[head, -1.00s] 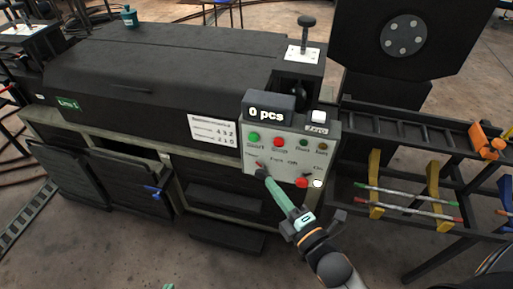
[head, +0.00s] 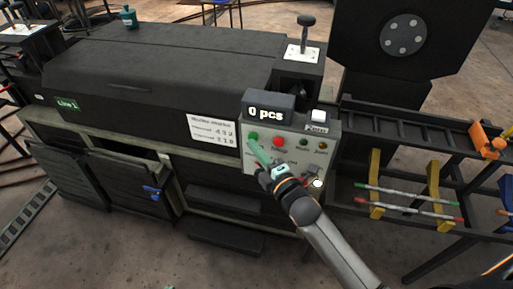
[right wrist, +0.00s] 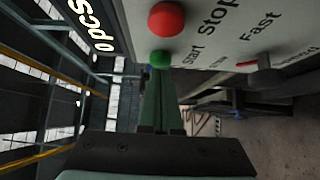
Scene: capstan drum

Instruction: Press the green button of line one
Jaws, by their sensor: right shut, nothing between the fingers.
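The control box (head: 243,158) on the machine marked Line 1 (head: 67,104) carries a green Start button (head: 252,135) beside a red Stop button (head: 278,141). My right gripper (head: 252,143) is shut and empty, its fingertips at the green button's lower edge. In the right wrist view the green button (right wrist: 160,59) shows just beyond the closed fingers (right wrist: 160,85), with the red button (right wrist: 167,18) above it. I cannot tell if the tips touch the button. A small green tip at the bottom edge of the head view may be my left gripper (head: 168,287).
A counter display (head: 268,109) reads 0 pcs above the buttons, next to a white Zero button (head: 319,115). A rack with yellow brackets (head: 375,183) stands to the right. A blue-handled tool (head: 152,192) is at the lower cabinet.

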